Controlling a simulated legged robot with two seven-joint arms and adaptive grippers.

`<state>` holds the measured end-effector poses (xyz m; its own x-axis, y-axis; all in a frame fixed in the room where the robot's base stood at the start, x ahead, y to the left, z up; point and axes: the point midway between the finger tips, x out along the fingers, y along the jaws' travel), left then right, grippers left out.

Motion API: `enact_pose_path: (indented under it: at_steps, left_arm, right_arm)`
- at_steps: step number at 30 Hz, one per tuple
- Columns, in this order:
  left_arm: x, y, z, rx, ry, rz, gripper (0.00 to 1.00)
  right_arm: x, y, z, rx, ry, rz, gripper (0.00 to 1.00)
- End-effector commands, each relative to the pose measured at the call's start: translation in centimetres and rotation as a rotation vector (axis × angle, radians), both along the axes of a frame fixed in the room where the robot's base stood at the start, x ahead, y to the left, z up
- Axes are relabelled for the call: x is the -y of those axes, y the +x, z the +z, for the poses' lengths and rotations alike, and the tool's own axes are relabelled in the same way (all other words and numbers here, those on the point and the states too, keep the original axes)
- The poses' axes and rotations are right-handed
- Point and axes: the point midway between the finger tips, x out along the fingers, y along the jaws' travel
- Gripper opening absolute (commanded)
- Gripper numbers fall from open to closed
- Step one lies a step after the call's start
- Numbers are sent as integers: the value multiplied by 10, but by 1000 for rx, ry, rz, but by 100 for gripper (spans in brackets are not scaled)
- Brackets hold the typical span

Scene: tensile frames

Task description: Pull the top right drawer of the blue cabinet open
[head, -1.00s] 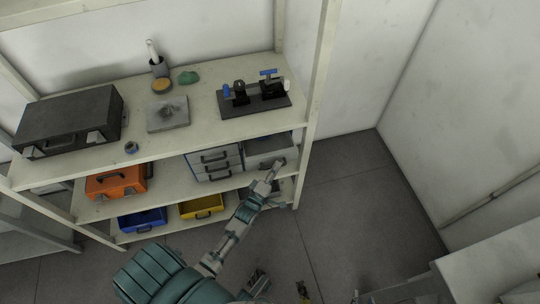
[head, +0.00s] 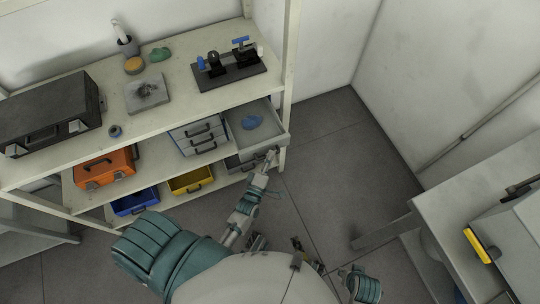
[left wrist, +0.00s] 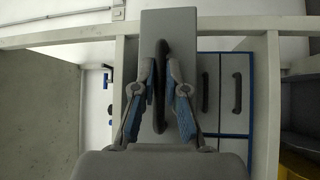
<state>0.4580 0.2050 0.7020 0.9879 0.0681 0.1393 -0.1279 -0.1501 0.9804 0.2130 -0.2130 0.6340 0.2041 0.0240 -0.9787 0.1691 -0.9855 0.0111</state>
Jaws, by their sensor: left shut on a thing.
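The blue cabinet (head: 176,140) has grey drawer fronts in blue frames and stands on the shelf under the top board. Its top right drawer (head: 282,138) is pulled far out, and a blue object (head: 252,122) lies inside. My left gripper (head: 271,155) is at the drawer's front. In the left wrist view my left gripper (left wrist: 160,95) is shut on the dark handle (left wrist: 160,65) of the drawer (left wrist: 178,22). The other drawers (left wrist: 228,70) look closed behind it.
An orange case (head: 105,168) is left of the cabinet, with a blue bin (head: 135,201) and yellow bin (head: 190,180) below. A shelf post (head: 290,60) stands close to the drawer's right. Floor right of the shelf is clear; a table (head: 455,190) stands far right.

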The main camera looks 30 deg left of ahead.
Motion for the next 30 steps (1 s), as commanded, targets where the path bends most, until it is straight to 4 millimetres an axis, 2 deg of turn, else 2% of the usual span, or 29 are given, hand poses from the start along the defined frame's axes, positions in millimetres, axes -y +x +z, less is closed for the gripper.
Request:
enact_pose_path:
  at_steps: [2, 3, 6, 17, 20, 30]
  left_arm:
    - [-4, -3, -5, -12, 3, 5, 0]
    - [-4, -3, -6, -12, 3, 5, 14]
    - [-3, -3, -5, -12, 2, 4, 37]
    - [1, -5, -3, -7, 3, 2, 37]
    - [1, -17, -5, -8, 3, 2, 37]
    - [4, -90, -17, -11, 2, 1, 37]
  right_arm:
    - [1, 0, -1, -1, -2, 1, 40]
    - [1, 0, -1, -1, -2, 1, 40]
    - [1, 0, -1, 0, -2, 1, 40]
    - [0, -1, 0, -2, -1, 1, 40]
    - [0, -1, 0, -2, -1, 1, 40]
    - [1, 0, 0, -1, -1, 1, 40]
